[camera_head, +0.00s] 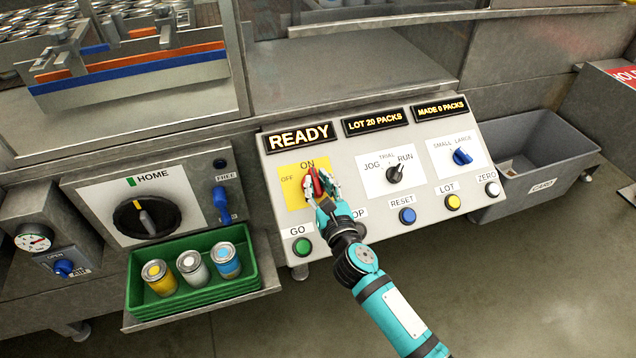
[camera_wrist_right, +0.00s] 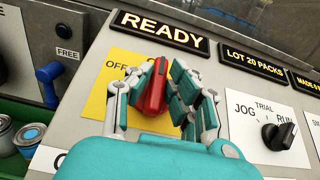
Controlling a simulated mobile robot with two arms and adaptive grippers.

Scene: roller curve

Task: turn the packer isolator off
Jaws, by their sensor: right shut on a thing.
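The packer isolator is a red handle (camera_head: 317,184) on a yellow plate (camera_head: 290,185) marked OFF at the left and ON at the top. The handle stands nearly upright, its upper end near the ON mark. It also shows large in the right wrist view (camera_wrist_right: 155,86), where OFF is readable and ON is hidden behind the fingers. My right gripper (camera_head: 321,187) is shut on the red handle, with fingers on both sides of it. My left gripper is not in view.
The panel (camera_head: 415,185) also carries a black JOG/TRIAL/RUN selector (camera_head: 394,174), a blue SMALL/LARGE knob (camera_head: 462,156) and several push buttons. The green GO button (camera_head: 302,246) is just below my gripper. Lit signs read READY, LOT 20 PACKS and MADE 0 PACKS. A green tray (camera_head: 205,293) holds three cans.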

